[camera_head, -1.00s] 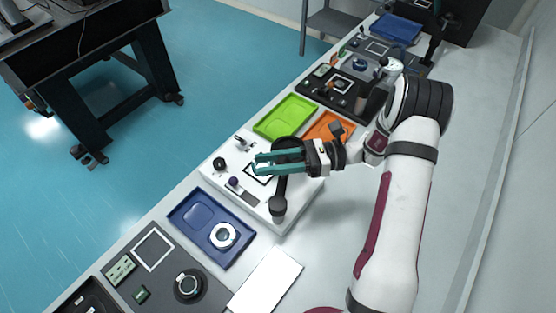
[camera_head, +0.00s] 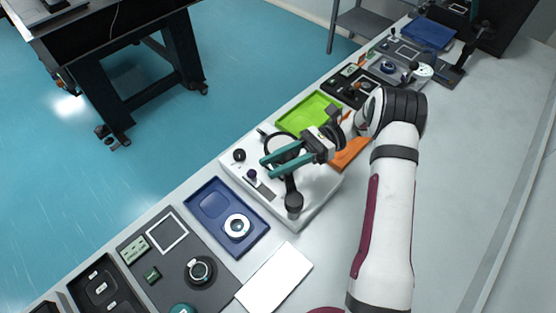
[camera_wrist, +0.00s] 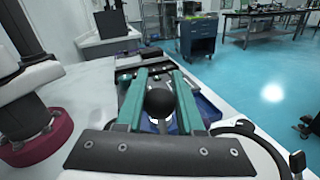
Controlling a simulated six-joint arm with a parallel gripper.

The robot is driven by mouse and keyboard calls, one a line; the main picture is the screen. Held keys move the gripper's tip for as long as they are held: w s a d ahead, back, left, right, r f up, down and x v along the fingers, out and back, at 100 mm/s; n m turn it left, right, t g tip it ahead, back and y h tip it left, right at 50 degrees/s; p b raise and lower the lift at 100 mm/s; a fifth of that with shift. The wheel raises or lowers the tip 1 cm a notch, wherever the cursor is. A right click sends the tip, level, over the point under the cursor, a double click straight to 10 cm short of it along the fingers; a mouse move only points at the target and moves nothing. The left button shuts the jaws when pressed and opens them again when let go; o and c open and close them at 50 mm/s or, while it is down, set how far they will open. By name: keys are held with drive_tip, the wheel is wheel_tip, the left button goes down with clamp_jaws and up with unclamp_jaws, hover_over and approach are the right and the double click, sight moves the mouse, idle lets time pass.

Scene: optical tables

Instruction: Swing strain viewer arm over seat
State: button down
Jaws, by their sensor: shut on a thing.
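The strain viewer has a white base (camera_head: 318,187) and a black arm (camera_head: 289,184) running from a dark round post (camera_head: 293,203) at its near edge to a black ring (camera_head: 270,138). My gripper (camera_head: 268,167), with teal fingers, is shut on the arm between post and ring. The fingers hide part of the ring and the base below, so the seat cannot be made out. In the wrist view, a black ball-shaped cap (camera_wrist: 159,102) shows between the fingers; whether they touch it is unclear.
A black knob (camera_head: 239,155) and a purple-topped knob (camera_head: 252,174) stand on the base's left side. A blue tray (camera_head: 209,199) with a white ring (camera_head: 237,226) lies to the left. Green (camera_head: 312,108) and orange (camera_head: 352,152) trays lie behind. A white plate (camera_head: 275,279) lies in front.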

drive_tip(key=shift+a, duration=0.15)
drive_tip(key=c, duration=0.5)
unclamp_jaws()
drive_tip(key=shift+c, duration=0.2)
